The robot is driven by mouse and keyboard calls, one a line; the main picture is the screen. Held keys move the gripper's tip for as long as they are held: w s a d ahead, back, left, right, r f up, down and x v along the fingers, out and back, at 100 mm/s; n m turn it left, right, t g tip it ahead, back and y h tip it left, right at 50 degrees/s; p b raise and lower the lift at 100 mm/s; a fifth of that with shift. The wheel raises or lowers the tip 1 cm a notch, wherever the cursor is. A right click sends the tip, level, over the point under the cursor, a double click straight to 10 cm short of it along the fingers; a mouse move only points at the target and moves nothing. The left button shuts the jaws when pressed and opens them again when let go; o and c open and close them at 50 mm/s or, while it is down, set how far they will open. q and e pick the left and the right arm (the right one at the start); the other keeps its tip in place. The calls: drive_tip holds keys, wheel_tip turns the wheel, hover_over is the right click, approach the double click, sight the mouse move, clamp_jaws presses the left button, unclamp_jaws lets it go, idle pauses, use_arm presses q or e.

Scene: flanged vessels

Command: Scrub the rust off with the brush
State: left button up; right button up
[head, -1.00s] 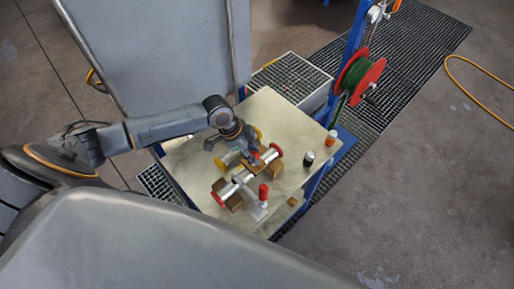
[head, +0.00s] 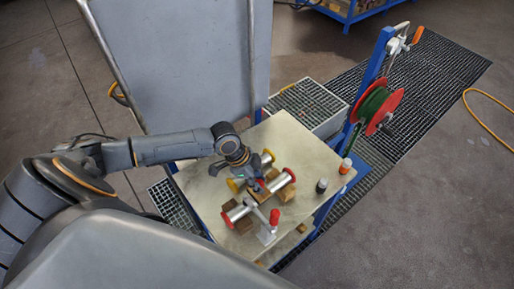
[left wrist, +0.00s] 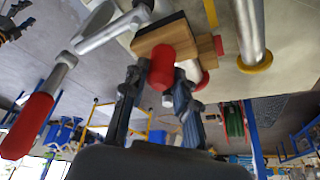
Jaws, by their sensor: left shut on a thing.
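The brush is a wooden block (left wrist: 160,36) with a dark layer and a red handle (left wrist: 163,66). My left gripper (head: 258,183) is shut on the handle; it also shows in the left wrist view (left wrist: 160,85). The block is at the upper side of a silver vessel with red end flanges (head: 277,187), lying across the table. I cannot tell whether the bristles touch it. No rust can be made out. My right gripper is not in view.
Wooden blocks (head: 243,226) support the red-flanged vessel. A clamp with a red handle (head: 274,217) stands in front of it. A black bottle (head: 321,186) and an orange-capped one (head: 345,166) stand at the right of the table (head: 290,140). The table's back is clear.

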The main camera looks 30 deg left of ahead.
use_arm(q)
drive_tip(key=shift+w+d, duration=0.2)
drive_tip(key=shift+w, duration=0.25)
drive_tip(key=shift+w, duration=0.1)
drive_tip(key=shift+w+d, duration=0.2)
drive_tip(key=shift+w, duration=0.3)
drive_tip(key=shift+w+d, duration=0.15)
drive_tip(key=shift+w, duration=0.35)
wheel_tip(320, 180, up, 8)
idle(0.5)
